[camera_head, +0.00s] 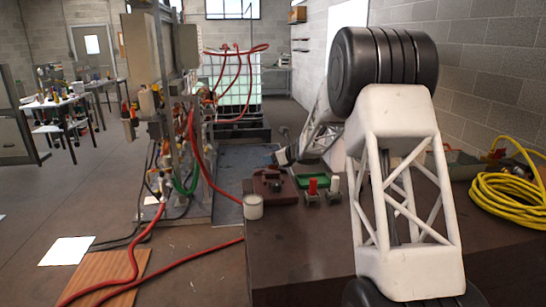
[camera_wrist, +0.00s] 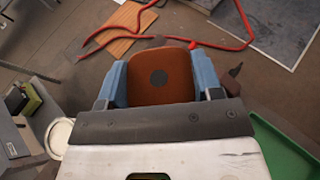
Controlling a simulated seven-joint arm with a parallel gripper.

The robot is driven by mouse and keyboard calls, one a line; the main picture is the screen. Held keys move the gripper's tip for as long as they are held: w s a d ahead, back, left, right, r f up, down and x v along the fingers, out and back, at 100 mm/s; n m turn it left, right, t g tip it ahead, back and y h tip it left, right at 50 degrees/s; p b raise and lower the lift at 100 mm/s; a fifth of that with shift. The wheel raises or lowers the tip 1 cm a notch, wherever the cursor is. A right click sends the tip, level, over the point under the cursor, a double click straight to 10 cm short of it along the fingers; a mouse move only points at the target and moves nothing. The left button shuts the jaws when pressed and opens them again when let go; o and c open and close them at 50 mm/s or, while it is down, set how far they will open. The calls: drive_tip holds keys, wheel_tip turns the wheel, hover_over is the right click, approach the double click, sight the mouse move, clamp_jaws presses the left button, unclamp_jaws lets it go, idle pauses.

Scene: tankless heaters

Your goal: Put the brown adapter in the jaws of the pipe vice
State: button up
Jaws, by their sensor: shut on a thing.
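My gripper (camera_wrist: 160,76) is shut on the brown adapter (camera_wrist: 178,90), whose orange-brown face with a dark round centre shows between the two blue fingers in the wrist view. In the head view my gripper (camera_head: 281,157) is small and partly hidden by my arm; it hangs above the far side of the bench, and the adapter cannot be made out there. A dark red-brown block, seemingly the pipe vice (camera_head: 272,188), stands on the bench below the gripper. Its jaws are too small to tell. In the wrist view the gripper hides most of what lies under it.
A white round container (camera_head: 253,208) stands at the bench's left edge. A green tray (camera_head: 313,181) and small red-topped (camera_head: 312,189) and white-topped (camera_head: 334,188) items are right of the vice. Yellow hose (camera_head: 505,198) lies far right. Red hoses run over the floor at left.

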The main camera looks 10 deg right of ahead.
sight(273, 169)
drive_tip(key=shift+f, duration=2.8)
drive_tip(key=shift+f, duration=0.55)
